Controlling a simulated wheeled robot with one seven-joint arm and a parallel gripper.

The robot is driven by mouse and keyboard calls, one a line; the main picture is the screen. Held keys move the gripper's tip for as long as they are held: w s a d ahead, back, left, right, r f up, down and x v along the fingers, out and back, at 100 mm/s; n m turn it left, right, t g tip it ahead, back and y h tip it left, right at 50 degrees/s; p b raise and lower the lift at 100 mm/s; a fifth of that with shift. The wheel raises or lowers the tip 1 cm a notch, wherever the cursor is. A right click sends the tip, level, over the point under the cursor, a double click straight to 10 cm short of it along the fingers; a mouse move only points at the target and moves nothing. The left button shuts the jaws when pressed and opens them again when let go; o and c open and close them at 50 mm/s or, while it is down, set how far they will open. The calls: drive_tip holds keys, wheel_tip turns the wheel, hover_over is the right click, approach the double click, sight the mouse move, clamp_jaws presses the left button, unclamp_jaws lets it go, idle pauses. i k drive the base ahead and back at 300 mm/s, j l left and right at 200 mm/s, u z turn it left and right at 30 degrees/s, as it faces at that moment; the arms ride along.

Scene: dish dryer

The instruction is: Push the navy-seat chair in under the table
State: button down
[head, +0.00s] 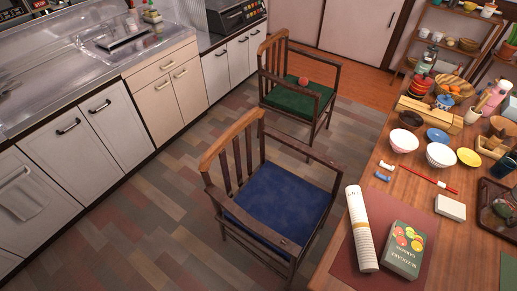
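The navy-seat chair (273,203) stands on the tiled floor in the middle of the head view. It has a wooden frame with armrests and a slatted back on its left side. Its seat faces the table (402,178) at the right. The front right corner of the chair comes close to the table's near left edge; I cannot tell whether they touch or how far the seat lies under the top. The table's legs are hidden. My gripper does not show in this view.
A green-seat chair (299,100) with a red ball (303,81) on its seat stands behind. Kitchen cabinets (95,125) run along the left. The floor (150,205) between cabinets and chairs is clear. Bowls, a rolled paper (361,230) and a book (404,250) lie on the table.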

sight(280, 213)
drive_tip(key=i+j+z, duration=0.25)
drive_tip(key=j+z, duration=0.3)
drive_tip(key=i+j+z, duration=0.1)
drive_tip(key=j+z, duration=0.15)
drive_tip(key=i+j+z, duration=0.25)
drive_tip(key=j, duration=1.1)
drive_tip(key=j+z, duration=0.25)
drive_tip(key=j, duration=3.15)
